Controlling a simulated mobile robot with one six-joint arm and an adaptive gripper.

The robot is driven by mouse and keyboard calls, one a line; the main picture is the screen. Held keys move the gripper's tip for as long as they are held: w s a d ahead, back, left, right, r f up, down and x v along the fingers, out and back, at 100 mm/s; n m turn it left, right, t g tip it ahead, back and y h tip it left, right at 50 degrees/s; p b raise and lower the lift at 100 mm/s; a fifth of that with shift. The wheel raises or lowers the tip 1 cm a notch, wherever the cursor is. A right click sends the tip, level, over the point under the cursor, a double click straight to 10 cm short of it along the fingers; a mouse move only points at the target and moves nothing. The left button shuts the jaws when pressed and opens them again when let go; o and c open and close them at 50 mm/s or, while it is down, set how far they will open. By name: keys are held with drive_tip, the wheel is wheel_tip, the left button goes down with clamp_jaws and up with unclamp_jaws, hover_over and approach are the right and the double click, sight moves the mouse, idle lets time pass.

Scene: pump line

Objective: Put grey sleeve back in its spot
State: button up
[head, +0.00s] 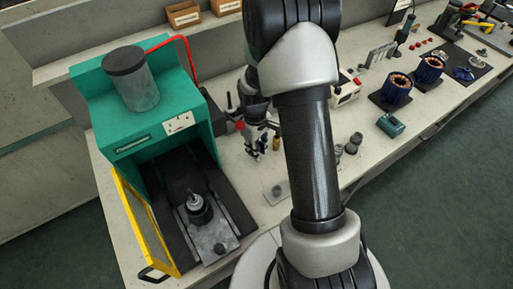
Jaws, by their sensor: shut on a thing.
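My gripper (260,151) is above the bench, left of my arm's big dark link, with its fingers pointing down. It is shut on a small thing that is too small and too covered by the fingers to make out. I cannot tell from this view whether it is the grey sleeve. Small grey cylindrical parts (353,144) stand on the bench to the right of my arm. A pale square plate with a small grey knob (277,190) lies in front of my gripper.
A green machine (88,95) with a yellow-framed door (146,228) swung open stands at left. In its bay, a dark round part sits on a grey plate (215,238). Blue motor housings (397,88), a teal block (391,125) and tools lie at right. My arm hides the bench middle.

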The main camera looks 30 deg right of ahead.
drive_tip(key=shift+f, duration=0.3)
drive_tip(key=shift+f, duration=0.1)
drive_tip(key=o, duration=0.9)
drive_tip(key=shift+o, duration=0.2)
drive_tip(key=shift+o, duration=0.9)
wheel_tip(320, 180, up, 6)
drive_tip(key=p, duration=0.4)
